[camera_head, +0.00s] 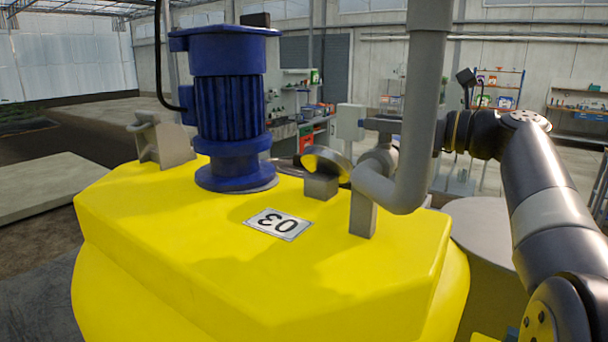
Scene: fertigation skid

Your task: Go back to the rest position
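My arm comes in from the right edge and reaches left behind the grey vertical pipe (424,95). My gripper (378,125) seems to show just left of that pipe, small and partly hidden by it. I cannot tell whether it is open or shut, or whether it holds anything.
A yellow tank (190,250) with an upside-down "03" label (279,224) fills the foreground. On its top stand a blue motor (229,105), a round yellow-faced fitting (326,163) and a grey bracket (161,140). Shelves (499,88) stand far behind at the right.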

